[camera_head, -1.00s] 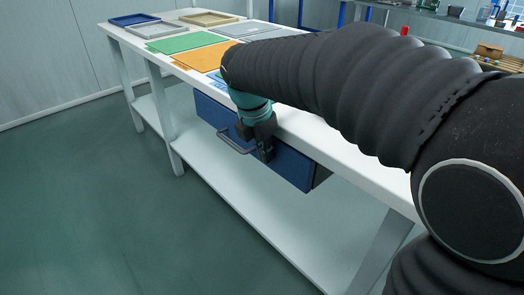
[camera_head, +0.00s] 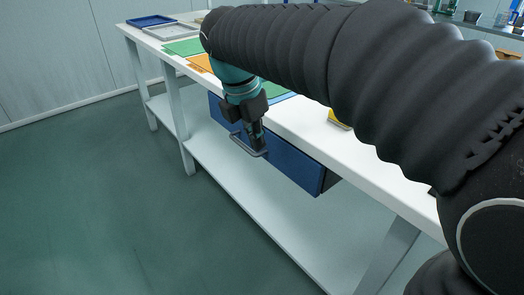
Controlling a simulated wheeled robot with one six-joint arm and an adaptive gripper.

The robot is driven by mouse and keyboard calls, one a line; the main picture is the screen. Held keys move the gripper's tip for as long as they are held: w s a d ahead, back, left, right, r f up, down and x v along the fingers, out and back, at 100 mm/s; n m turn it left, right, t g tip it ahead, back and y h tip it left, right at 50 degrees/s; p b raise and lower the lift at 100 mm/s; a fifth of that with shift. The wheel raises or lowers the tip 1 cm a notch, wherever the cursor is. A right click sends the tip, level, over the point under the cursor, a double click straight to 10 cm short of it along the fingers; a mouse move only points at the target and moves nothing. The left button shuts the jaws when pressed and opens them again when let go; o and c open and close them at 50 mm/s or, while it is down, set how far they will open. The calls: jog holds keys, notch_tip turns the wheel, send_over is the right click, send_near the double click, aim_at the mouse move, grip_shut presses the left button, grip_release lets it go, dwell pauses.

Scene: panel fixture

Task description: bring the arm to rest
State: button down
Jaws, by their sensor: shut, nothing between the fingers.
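My gripper (camera_head: 257,145) hangs from the end of my dark, ribbed arm, in front of the blue drawer (camera_head: 291,164) under the table top. Its fingers are shut with nothing between them. They point down beside the drawer's dark handle (camera_head: 240,147); I cannot tell whether they touch it. The drawer front looks flush below the table's edge. My arm hides much of the table's right part.
The white table (camera_head: 345,150) has a lower shelf (camera_head: 255,205). Blue (camera_head: 150,21) and grey (camera_head: 168,31) trays and a green mat (camera_head: 185,47) lie at its far end. A yellow item (camera_head: 338,120) shows beside my arm. The floor (camera_head: 90,200) at left is clear.

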jog(key=s+d+f+m+t+y, duration=0.1)
jog(key=s+d+f+m, duration=0.3)
jog(key=s+d+m, duration=0.4)
jog(key=s+d+f+m+t+y, duration=0.1)
jog(key=s+d+f+m, duration=0.3)
jog(key=s+d+m, duration=0.4)
jog(key=d+m+t, duration=0.1)
jog(key=d+m, duration=0.4)
jog(key=m, duration=0.5)
jog(key=shift+s+d+m+t, duration=0.2)
jog(key=shift+m+t, duration=0.1)
jog(key=shift+m, duration=0.1)
jog(key=shift+f, duration=0.1)
